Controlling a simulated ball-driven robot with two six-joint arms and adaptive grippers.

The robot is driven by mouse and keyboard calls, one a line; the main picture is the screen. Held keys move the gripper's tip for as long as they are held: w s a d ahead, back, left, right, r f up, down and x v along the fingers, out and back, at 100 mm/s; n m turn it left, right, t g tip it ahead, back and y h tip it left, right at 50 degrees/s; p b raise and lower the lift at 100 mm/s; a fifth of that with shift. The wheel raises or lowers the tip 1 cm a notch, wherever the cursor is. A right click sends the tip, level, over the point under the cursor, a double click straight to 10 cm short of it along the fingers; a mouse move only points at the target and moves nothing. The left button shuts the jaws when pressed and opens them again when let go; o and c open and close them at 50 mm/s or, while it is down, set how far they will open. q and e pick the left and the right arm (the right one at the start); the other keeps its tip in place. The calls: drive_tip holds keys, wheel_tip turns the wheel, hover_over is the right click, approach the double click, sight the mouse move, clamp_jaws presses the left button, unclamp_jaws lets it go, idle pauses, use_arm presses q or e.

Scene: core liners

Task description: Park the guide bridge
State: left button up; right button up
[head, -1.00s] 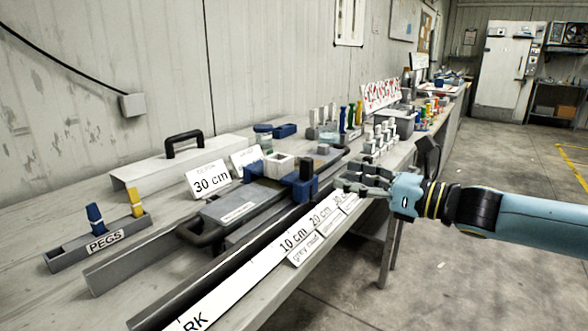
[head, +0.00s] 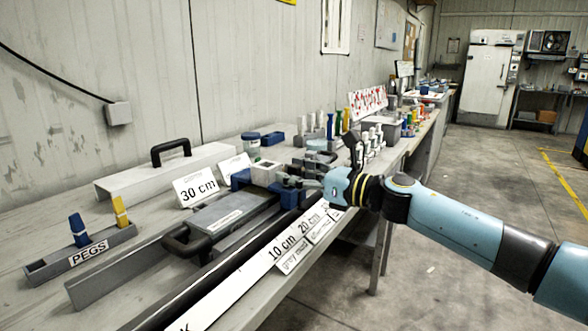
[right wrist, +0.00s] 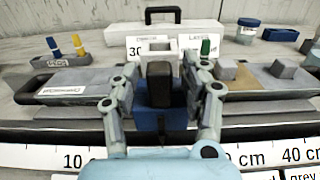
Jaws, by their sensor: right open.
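The guide bridge, a blue body (head: 240,179) with a pale open-topped square block, straddles the grey core tray (head: 222,212) on the bench. In the right wrist view its blue near end (right wrist: 150,122) carries a dark upright post (right wrist: 160,82). My right gripper (head: 300,184) is at this near end. In the right wrist view my right gripper (right wrist: 163,84) is open, with one finger on each side of the post; whether they touch it I cannot tell. The fingers partly hide the blue end. My left gripper is not in view.
A long scale strip (head: 238,288) marked in cm runs along the bench's front edge. A PEGS holder (head: 82,252) with blue and yellow pegs stands at left.

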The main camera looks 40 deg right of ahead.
drive_tip(key=shift+w+a, duration=0.1)
drive_tip(key=shift+c, duration=0.4)
clamp_jaws()
